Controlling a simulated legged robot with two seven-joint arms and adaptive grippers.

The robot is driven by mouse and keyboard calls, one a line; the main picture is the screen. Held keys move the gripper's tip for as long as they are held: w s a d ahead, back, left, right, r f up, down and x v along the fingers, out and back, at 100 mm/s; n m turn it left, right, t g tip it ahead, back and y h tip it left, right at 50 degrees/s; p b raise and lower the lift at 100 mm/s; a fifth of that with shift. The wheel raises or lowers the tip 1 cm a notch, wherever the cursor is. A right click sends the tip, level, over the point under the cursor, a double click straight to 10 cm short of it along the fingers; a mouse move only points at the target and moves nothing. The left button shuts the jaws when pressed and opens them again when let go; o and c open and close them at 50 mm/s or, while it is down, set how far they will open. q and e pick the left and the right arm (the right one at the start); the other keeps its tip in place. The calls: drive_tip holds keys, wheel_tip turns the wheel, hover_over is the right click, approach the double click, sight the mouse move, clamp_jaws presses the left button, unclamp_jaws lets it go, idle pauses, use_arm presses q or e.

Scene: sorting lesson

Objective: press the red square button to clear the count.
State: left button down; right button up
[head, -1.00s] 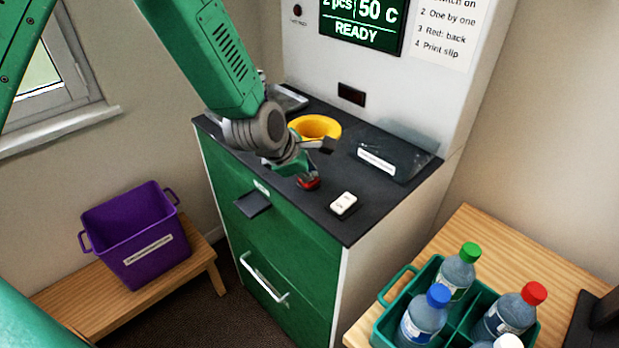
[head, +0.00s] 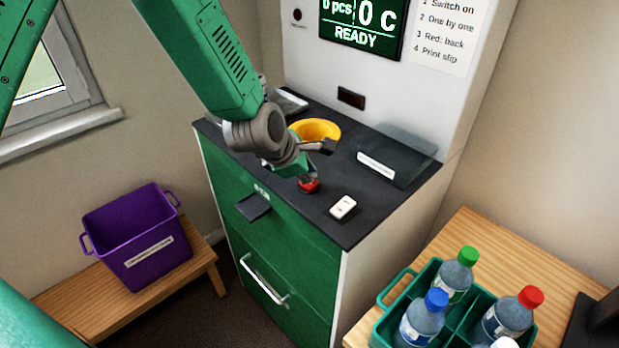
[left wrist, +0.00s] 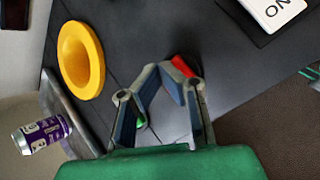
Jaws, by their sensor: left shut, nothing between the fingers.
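The red square button (head: 309,186) is on the dark top of the machine, near its front edge. It also shows in the left wrist view (left wrist: 183,66), partly covered by my fingertips. My left gripper (head: 303,178) is shut and empty, with its tips at the red button. In the left wrist view the tips (left wrist: 170,75) overlap the button; whether they touch it I cannot tell. The display (head: 362,22) reads 0 pcs, 0 C and READY. My right gripper is not in view.
A yellow ring opening (head: 316,130) lies behind my gripper, and a white switch (head: 343,207) is to its right. A green button (left wrist: 141,122) shows between my fingers. A purple can (left wrist: 42,134) lies beyond. A bottle crate (head: 392,292) and purple bin (head: 135,238) stand at the sides.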

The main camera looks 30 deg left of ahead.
use_arm(q)
drive_tip(key=shift+r, duration=0.3)
wheel_tip(320, 180, up, 5)
drive_tip(key=p, duration=0.4)
drive_tip(key=shift+r+p, duration=0.1)
drive_tip(key=shift+p, duration=0.3)
drive_tip(key=shift+s, duration=0.1)
idle(0.5)
